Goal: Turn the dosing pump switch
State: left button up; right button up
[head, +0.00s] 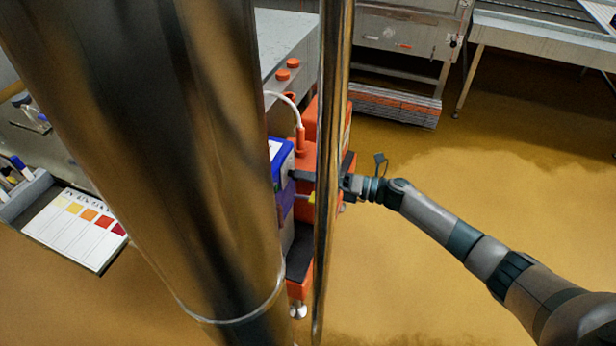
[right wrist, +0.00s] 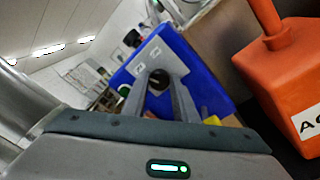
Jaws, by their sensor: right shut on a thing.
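The dosing pump is a blue box (head: 283,158) beside orange containers in the head view, partly hidden behind upright shiny metal. In the right wrist view the pump's blue housing (right wrist: 203,75) has a light grey front plate (right wrist: 150,58) with small labels. The dark round switch (right wrist: 158,79) sits on this plate, between my fingertips. My right gripper (head: 299,176) reaches the pump's front from the right, and its fingers also show in the wrist view (right wrist: 158,86). It is shut on the switch. How far the switch is turned is hard to tell. My left gripper is not in view.
An orange canister (right wrist: 283,75) with a white label stands close to the right of the gripper in the wrist view. A white hose (head: 289,99) runs above the pump. A colour chart (head: 75,228) lies at the left. The floor (head: 480,190) at the right is open.

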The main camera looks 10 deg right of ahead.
jog(key=shift+f+m+t, duration=0.1)
jog(key=shift+m+t, duration=0.2)
jog(key=shift+m, duration=2.5)
jog(key=shift+f+m+t, duration=0.1)
jog(key=shift+m+t, duration=0.2)
jog(key=shift+m, duration=2.5)
jog(key=o, duration=1.1)
jog(key=shift+c, duration=0.2)
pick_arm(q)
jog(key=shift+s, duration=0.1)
pick_arm(e)
jog(key=shift+s, duration=0.1)
jog(key=shift+s+d+f, duration=0.15)
jog(key=shift+s+d, duration=0.15)
jog(key=shift+d, duration=0.25)
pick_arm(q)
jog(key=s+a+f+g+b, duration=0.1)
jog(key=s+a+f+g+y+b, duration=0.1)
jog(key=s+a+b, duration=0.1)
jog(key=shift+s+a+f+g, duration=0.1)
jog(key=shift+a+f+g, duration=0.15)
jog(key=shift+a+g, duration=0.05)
pick_arm(e)
jog(key=v, duration=1.6)
